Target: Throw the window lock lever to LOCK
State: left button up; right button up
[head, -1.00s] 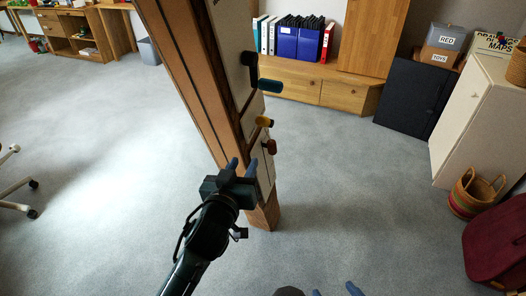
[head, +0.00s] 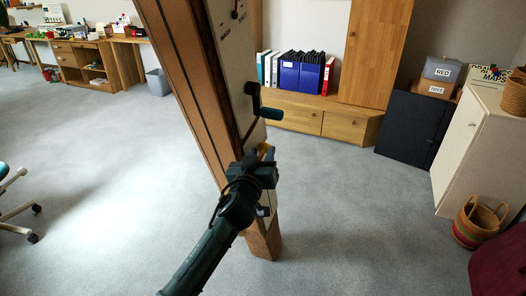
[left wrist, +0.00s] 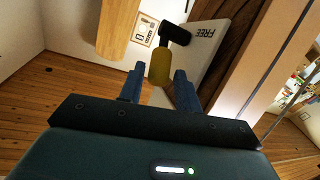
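A lever with a yellow grip (left wrist: 160,66) on a black arm stands out from a white panel (left wrist: 207,45) on the timber post. The word FREE is printed on the panel near the lever; I see no LOCK label. My left gripper (left wrist: 158,80) is open, its blue fingers on either side of the yellow grip with small gaps. In the head view my left gripper (head: 262,158) is in front of the panel and hides most of the yellow grip (head: 266,147). My right gripper is not in view.
The timber post (head: 188,85) leans beside the panel. A low wooden cabinet (head: 295,115) with binders and a dark box (head: 413,125) stand behind. The carpet around the post is clear.

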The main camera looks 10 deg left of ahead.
pick_arm(q)
jog(key=shift+w+d, duration=0.15)
jog(key=shift+w, duration=0.8)
jog(key=shift+c, duration=0.4)
grip_shut()
